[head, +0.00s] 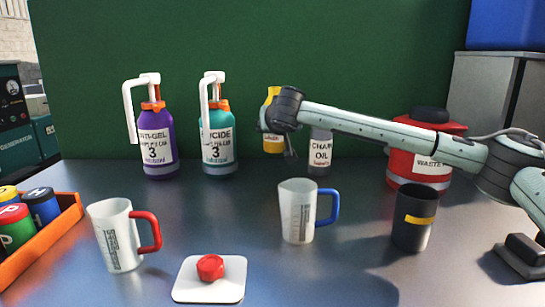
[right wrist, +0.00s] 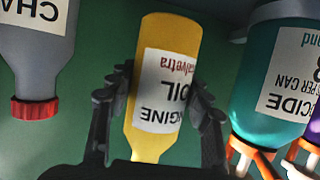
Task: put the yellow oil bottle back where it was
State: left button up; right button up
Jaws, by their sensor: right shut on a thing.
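The yellow oil bottle (head: 273,143) is in my right gripper (head: 276,118), between the teal bottle and the grey chain oil bottle. Its bottom shows above the table's back edge, so it appears held off the table, roughly upright. The gripper hides part of it. In the right wrist view the yellow bottle (right wrist: 165,85), labelled engine oil, appears upside down between the two dark fingers (right wrist: 160,105), which are shut on it. My left gripper is out of view.
A purple bottle (head: 157,145) and a teal bottle (head: 219,143) with pumps stand left; the grey chain oil bottle (head: 320,152) and red waste can (head: 420,165) stand right. In front are a blue-handled mug (head: 297,210), dark cup (head: 412,218), red-handled mug (head: 115,235) and red button (head: 210,267).

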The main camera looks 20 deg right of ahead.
aim_at(275, 150)
jog(key=shift+f, duration=0.8)
notch_tip(275, 150, down, 4)
jog(key=shift+f, duration=0.45)
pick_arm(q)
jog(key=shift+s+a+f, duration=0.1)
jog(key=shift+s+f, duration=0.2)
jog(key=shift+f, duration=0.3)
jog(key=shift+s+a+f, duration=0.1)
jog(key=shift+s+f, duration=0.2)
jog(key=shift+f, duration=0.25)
pick_arm(e)
jog(key=o, duration=1.2)
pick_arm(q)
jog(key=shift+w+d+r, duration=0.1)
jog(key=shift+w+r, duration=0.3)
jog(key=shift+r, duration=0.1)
pick_arm(e)
jog(key=shift+o, duration=0.2)
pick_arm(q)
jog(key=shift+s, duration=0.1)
